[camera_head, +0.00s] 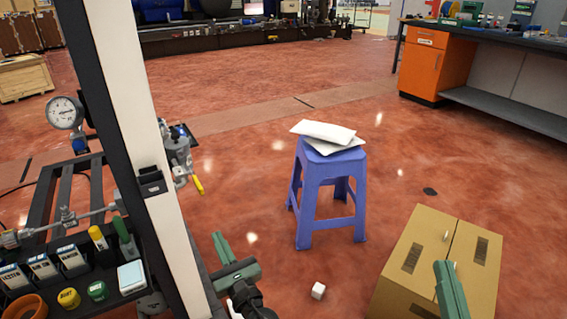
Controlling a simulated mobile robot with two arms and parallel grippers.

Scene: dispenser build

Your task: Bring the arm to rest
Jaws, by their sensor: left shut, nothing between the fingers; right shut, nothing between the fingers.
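My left gripper (221,246) is low in the middle of the head camera view, with green fingers. It is shut and empty, above the red floor between the rack and the blue stool. My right gripper (449,284) shows as a green finger piece at the bottom right, in front of the cardboard box. It is shut and empty; the rest of it is cut off by the frame's lower edge.
A blue stool (322,178) carries white packets (325,132). A rack with a white post (122,75) and a gauge (65,112) fills the left. Open floor lies behind the stool.

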